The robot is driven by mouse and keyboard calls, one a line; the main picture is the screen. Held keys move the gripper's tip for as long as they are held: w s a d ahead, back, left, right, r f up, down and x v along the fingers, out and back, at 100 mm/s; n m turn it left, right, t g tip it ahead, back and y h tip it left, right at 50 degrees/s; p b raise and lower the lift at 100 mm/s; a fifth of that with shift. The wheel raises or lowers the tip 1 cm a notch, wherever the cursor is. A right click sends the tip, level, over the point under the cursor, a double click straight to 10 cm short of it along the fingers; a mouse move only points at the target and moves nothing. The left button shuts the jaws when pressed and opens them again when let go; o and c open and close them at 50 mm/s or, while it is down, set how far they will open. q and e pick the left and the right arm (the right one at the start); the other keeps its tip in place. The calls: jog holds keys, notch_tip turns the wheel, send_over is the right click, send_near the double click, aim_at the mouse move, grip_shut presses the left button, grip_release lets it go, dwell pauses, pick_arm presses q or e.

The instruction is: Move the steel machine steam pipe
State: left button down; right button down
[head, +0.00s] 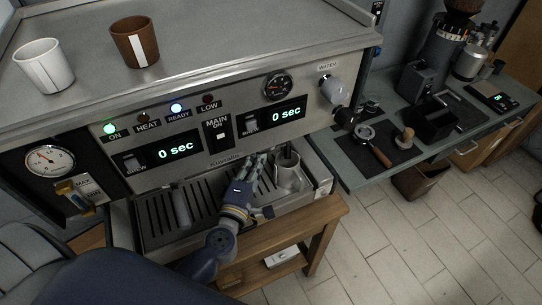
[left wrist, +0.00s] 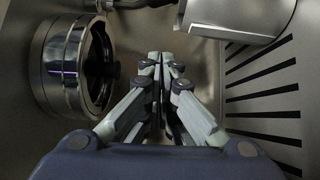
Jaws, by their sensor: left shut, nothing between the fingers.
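My left gripper (head: 257,163) is under the front of the steel machine, above the right part of the drip tray. It is shut and holds nothing. In the left wrist view its fingers (left wrist: 161,62) meet in the middle. A metal jug (head: 287,177) stands just right of the gripper in the head view, with a dark part above its mouth. I cannot clearly make out the steam pipe there. In the left wrist view a round chrome ring (left wrist: 52,65) with a dark inside is at the left. My right gripper is not in view.
The slotted drip tray (head: 157,226) lies below, with a dark handle (head: 181,207) over it. A white cup (head: 45,66) and a brown cup (head: 135,42) stand on top. A portafilter (head: 372,145) lies on the side counter.

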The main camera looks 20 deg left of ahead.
pick_arm(q)
jog(key=d, duration=0.1)
jog(key=w+d, duration=0.1)
jog(key=d, duration=0.1)
jog(key=shift+w+d, duration=0.25)
jog(key=shift+d, duration=0.1)
jog(key=shift+r+p, duration=0.1)
jog(key=shift+p, duration=0.2)
jog(key=shift+w+d+p, duration=0.1)
jog(key=shift+d+p, duration=0.2)
jog(key=shift+d, duration=0.7)
jog(key=shift+a, duration=0.15)
